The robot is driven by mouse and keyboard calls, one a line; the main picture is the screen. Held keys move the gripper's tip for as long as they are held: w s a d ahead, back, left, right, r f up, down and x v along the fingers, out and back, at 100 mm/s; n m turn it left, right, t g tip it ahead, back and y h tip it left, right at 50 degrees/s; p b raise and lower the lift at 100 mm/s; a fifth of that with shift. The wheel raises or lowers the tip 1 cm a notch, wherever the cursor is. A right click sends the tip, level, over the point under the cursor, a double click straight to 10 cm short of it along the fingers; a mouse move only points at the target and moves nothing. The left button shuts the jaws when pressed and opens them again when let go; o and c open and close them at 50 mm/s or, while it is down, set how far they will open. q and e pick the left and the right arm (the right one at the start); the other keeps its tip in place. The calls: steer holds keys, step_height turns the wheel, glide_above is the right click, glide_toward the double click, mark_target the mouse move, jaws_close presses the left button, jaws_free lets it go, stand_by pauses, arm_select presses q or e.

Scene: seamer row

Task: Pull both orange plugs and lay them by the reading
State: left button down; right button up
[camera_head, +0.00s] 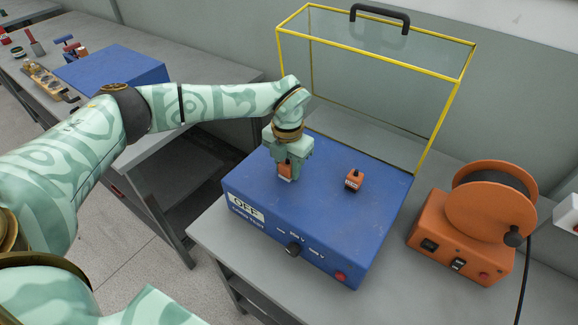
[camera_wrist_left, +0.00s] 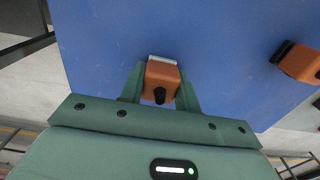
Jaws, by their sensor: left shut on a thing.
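One orange plug (camera_head: 285,171) is between the fingers of my left gripper (camera_head: 287,166), over the left part of the blue tester box (camera_head: 330,220). The left gripper is shut on this plug, which also shows in the left wrist view (camera_wrist_left: 161,80). I cannot tell whether the plug is still seated in the box top. The other orange plug (camera_head: 354,180) stands on the right part of the box top, apart from the gripper. My right gripper is not in view.
A clear guard with a yellow frame (camera_head: 428,139) and black handle stands raised behind the box. An orange cable reel unit (camera_head: 461,246) is at the right on the grey bench (camera_head: 225,240). Another bench with a blue box (camera_head: 112,72) is at the far left.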

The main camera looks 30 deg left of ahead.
mark_target(288, 163)
arm_select(q)
steer(key=shift+r+p, duration=2.55)
steer(key=shift+r, duration=0.5)
